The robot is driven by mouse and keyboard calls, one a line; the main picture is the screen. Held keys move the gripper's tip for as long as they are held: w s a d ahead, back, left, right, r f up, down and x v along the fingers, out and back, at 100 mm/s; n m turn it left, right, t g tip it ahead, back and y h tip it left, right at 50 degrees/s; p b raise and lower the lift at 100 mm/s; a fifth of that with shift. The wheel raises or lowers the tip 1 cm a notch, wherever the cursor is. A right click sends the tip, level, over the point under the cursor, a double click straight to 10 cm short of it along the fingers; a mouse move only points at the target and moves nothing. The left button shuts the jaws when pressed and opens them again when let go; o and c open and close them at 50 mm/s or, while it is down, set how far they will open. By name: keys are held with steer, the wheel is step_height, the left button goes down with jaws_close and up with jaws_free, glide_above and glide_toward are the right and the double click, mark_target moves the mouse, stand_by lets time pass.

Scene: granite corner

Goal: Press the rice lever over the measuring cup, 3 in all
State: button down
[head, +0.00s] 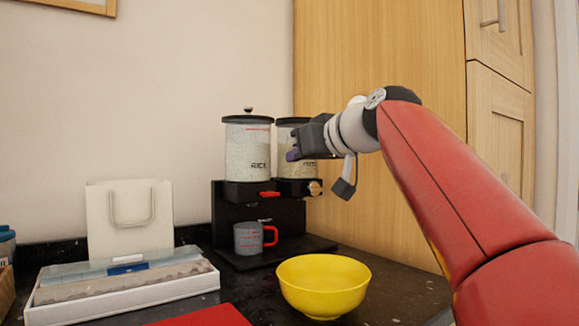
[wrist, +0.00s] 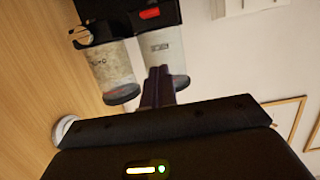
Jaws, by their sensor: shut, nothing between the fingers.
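The dispenser (head: 232,212) is a black stand with two clear canisters. The left canister, labelled RICE (head: 247,150), holds pale grains, and the red rice lever (head: 269,194) sticks out below it. The lever also shows at the top of the wrist view (wrist: 149,14). The grey measuring cup (head: 247,238) with a red handle stands upright on the dispenser's base below that lever. Its contents cannot be seen. My gripper (head: 293,155) is shut and empty, in front of the right canister and above lever height, apart from the lever. Its dark fingers also show in the wrist view (wrist: 157,86).
The right canister (head: 290,128) has a round knob (head: 315,187) below it. A yellow bowl (head: 323,287) stands in front of the dispenser. A white box (head: 125,303), a paper bag (head: 130,215) and a red item (head: 205,316) are to the left. A wooden cabinet (head: 385,60) stands behind my arm.

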steer(key=p, duration=0.2)
glide_above(266, 194)
steer(key=d, duration=0.2)
step_height(266, 194, down, 2)
steer(key=shift+s+a+f+b, duration=0.15)
steer(key=shift+f+b, duration=0.35)
steer(key=shift+f, duration=0.55)
steer(key=shift+s+d+f+b, duration=0.1)
steer(key=shift+f+b, duration=0.35)
steer(key=shift+f, duration=0.6)
